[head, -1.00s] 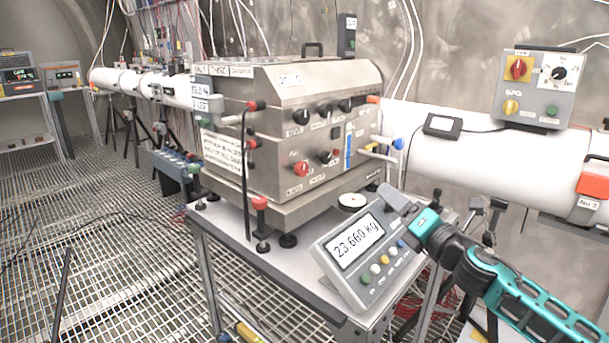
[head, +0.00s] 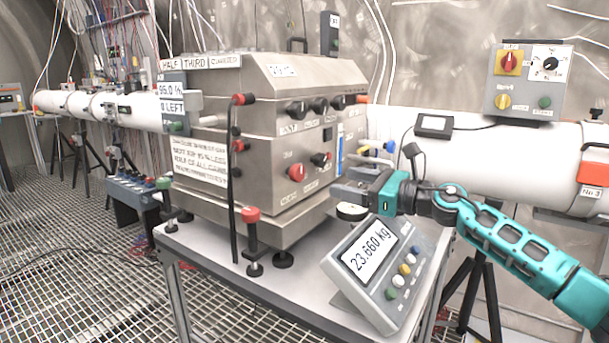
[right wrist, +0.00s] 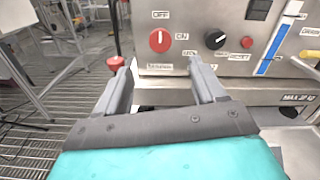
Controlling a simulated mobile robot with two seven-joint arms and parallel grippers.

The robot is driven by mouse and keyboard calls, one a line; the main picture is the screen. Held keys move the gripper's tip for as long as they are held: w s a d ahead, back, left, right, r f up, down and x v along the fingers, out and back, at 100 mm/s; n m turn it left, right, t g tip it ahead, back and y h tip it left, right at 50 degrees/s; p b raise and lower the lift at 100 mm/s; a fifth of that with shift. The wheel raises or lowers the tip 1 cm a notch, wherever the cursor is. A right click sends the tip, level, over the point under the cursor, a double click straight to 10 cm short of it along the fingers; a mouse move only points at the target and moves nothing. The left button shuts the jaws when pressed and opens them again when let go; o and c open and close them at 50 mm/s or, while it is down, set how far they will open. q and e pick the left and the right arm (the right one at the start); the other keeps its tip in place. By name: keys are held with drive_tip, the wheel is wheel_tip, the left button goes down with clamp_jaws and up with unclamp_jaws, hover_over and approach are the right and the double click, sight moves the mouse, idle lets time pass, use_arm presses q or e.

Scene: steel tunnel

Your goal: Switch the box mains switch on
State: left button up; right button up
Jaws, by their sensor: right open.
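The steel box (head: 280,120) stands on a cart. Its red rotary knob (head: 297,172) sits low on the front panel and also shows in the right wrist view (right wrist: 159,40). There, an OFF label is above it and an ON label to its right. The knob's white mark looks upright, toward OFF. The label below the knob is too small to read surely. My right gripper (head: 338,190) is open and empty in front of the panel's lower right. In the right wrist view its fingers (right wrist: 163,70) point at the panel, below and apart from the knob. My left gripper is not in view.
A black knob (right wrist: 214,40) and a small red button (right wrist: 246,42) sit right of the red knob. A scale display (head: 375,262) reading 23.660 kg stands below my right arm. A red-topped post (head: 251,228) stands at the cart's front left.

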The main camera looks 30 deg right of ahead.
sight(301, 172)
drive_tip(key=p+x, duration=0.2)
drive_tip(key=x, duration=0.7)
drive_tip(key=shift+w+a, duration=0.15)
drive_tip(key=shift+w, duration=0.2)
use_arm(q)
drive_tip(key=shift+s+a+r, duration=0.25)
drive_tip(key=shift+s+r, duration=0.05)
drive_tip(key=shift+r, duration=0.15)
use_arm(e)
drive_tip(key=shift+w+a, duration=0.3)
drive_tip(key=shift+w, duration=0.35)
drive_tip(key=c, duration=1.1)
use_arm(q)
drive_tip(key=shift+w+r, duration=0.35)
use_arm(e)
drive_tip(key=shift+o, duration=0.2)
